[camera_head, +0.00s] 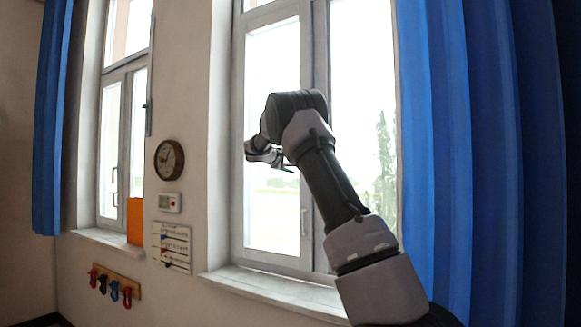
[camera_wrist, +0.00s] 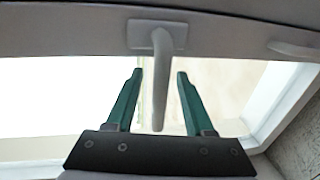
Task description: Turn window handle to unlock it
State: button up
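In the wrist view, a pale grey window handle (camera_wrist: 160,85) hangs from a mounting plate on the window frame (camera_wrist: 80,32). Its lever points down the picture, between the two green fingers of my gripper (camera_wrist: 159,74). The fingers are spread, with a visible gap on each side of the lever. In the head view, my gripper (camera_head: 268,157) is at the left side of the nearer window (camera_head: 273,200), with its fingers partly hidden by the wrist. A handle (camera_head: 303,222) shows lower on that window's middle frame. I cannot tell whether it is the one in the wrist view.
A second pale fitting (camera_wrist: 293,49) is on the frame at the right of the wrist view. Blue curtains (camera_head: 450,130) hang right of the window. A sill (camera_head: 275,287) juts out below. A clock (camera_head: 169,160) and wall board (camera_head: 172,246) are to the left.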

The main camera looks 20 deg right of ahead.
jog(key=v, duration=1)
jog(key=shift+s+a, duration=0.2)
jog(key=shift+a, duration=0.1)
jog(key=shift+r, duration=0.1)
jog(key=s+d+f+m+g+y, duration=0.2)
jog(key=s+f+y, duration=0.1)
jog(key=s, duration=0.5)
jog(key=s+d+f+m+g+y, duration=0.1)
jog(key=s+d+f+m+y, duration=0.15)
jog(key=s, duration=0.65)
jog(key=s+a+f+m+y, duration=0.2)
jog(key=s+a, duration=0.3)
jog(key=s, duration=0.4)
jog(key=s+a+f+m+y, duration=0.3)
jog(key=s+a+f+y, duration=0.1)
jog(key=s, duration=0.6)
jog(key=s+a+f+m+y, duration=0.2)
jog(key=s+a+f+y, duration=0.1)
jog(key=s, duration=0.7)
jog(key=a+f, duration=0.1)
jog(key=a, duration=0.1)
jog(key=shift+s+a, duration=0.2)
jog(key=shift+a, duration=0.2)
